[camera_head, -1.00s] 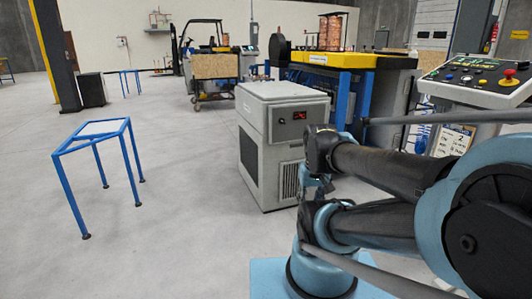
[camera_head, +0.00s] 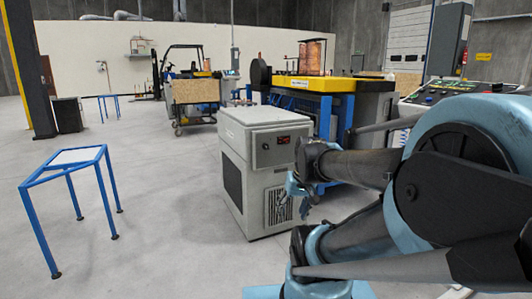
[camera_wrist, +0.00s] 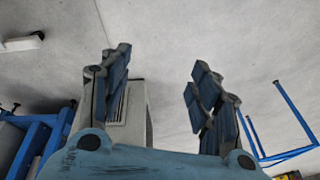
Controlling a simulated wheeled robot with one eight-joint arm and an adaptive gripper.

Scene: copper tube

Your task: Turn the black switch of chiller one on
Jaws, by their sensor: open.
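The chiller (camera_head: 233,160) is a grey box with a lighter top, standing on the floor in the middle of the head view. Its front has a red display (camera_head: 283,140) and a small dark round knob (camera_head: 265,147) beside it, which may be the black switch; its setting is too small to read. My gripper (camera_head: 296,196) is in front of the chiller's lower right front, below the display. In the wrist view my gripper (camera_wrist: 160,76) has its two fingers wide apart with nothing between them. Part of the chiller (camera_wrist: 138,115) shows behind the left finger.
A blue-framed table (camera_head: 72,158) stands on the left with open floor between it and the chiller. A blue and yellow machine (camera_head: 330,84) stands behind the chiller. A control panel (camera_head: 455,90) is partly hidden by my arm at right.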

